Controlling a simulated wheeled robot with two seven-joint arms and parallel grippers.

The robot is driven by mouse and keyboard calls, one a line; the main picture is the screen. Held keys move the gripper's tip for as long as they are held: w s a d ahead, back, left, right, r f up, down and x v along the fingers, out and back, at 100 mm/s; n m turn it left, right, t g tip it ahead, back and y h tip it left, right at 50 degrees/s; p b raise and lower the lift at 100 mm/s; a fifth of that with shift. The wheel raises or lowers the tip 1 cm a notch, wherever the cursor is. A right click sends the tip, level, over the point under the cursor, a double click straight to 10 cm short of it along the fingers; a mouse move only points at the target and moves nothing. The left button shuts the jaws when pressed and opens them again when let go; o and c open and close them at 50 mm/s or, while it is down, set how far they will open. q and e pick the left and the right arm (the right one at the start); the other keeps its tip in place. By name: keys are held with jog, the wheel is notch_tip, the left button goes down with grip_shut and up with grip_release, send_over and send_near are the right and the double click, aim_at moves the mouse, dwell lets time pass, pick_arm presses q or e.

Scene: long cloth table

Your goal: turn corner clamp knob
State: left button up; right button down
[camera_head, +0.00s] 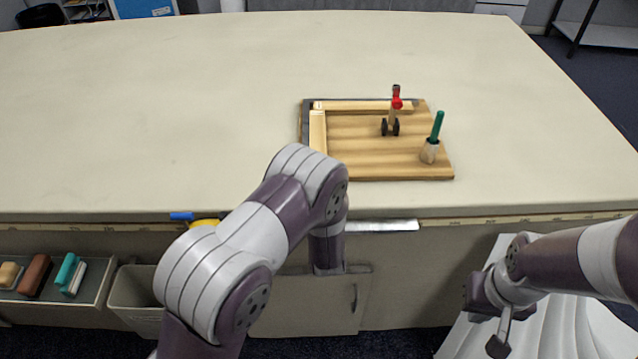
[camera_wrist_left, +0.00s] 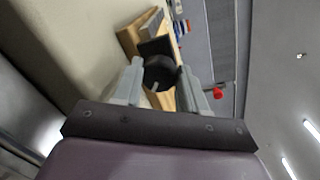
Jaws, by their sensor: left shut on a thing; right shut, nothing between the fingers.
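In the left wrist view the two grey fingers of my left gripper (camera_wrist_left: 160,86) are closed on a round black knob (camera_wrist_left: 160,74), one finger on each side. A flat dark plate shows just behind the knob, with light wood beyond. In the head view my left arm covers the near-left part of the wooden board (camera_head: 400,170); the knob and left gripper are hidden there. Two pale wood strips (camera_head: 360,105) meet at the board's far-left corner. My right gripper (camera_head: 499,340) is shut and empty, low at the right, away from the table.
A red-topped clamp (camera_head: 396,103) stands at the board's far side. A green-handled tool (camera_head: 436,135) stands upright near its right edge. The cloth table (camera_head: 180,110) is clear around the board. A tray of blocks (camera_head: 50,290) and a bin (camera_head: 135,295) are below its front edge.

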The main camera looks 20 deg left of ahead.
pick_arm(q)
jog(key=shift+f, duration=0.1)
jog(key=o, duration=1.1)
jog(key=shift+c, duration=0.2)
jog(key=shift+s, duration=0.1)
